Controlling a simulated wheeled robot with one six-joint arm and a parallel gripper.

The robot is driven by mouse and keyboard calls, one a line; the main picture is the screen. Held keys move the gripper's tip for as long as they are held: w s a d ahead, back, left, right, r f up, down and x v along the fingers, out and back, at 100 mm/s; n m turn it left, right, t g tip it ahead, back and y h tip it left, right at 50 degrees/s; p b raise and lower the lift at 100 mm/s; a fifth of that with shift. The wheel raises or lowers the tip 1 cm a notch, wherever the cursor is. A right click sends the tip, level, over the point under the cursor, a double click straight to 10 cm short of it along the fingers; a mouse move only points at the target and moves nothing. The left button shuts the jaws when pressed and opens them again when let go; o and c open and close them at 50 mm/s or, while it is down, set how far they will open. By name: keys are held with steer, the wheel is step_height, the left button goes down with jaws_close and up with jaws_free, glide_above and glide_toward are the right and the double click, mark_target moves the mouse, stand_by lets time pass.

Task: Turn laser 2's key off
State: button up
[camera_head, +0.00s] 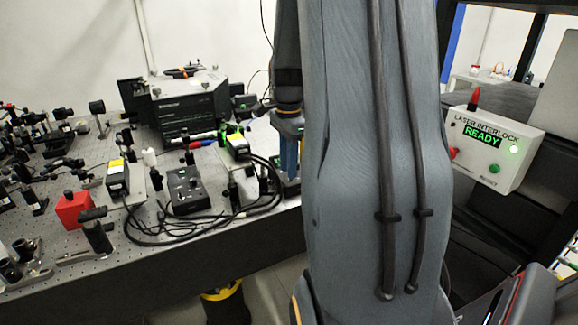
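My gripper (288,162) points down at the right end of the bench, its blue fingers over a dark control box (292,188) that is mostly hidden behind my fingers and arm. No key can be made out there, and I cannot tell whether the fingers touch it or are open or shut. Another black control box (187,190) with small knobs lies further left. A laser head with a yellow label (117,178) and one with a green top (238,145) stand on the bench. I cannot read which is laser 2.
Black cables (215,225) loop along the bench's front edge. A large black instrument (185,110) stands behind. A red block (73,209) and several optic mounts fill the left. A white laser interlock box (493,150) at right reads READY in green. My arm blocks the middle.

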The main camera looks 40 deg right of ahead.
steer(key=shift+f, duration=0.6)
jaws_close()
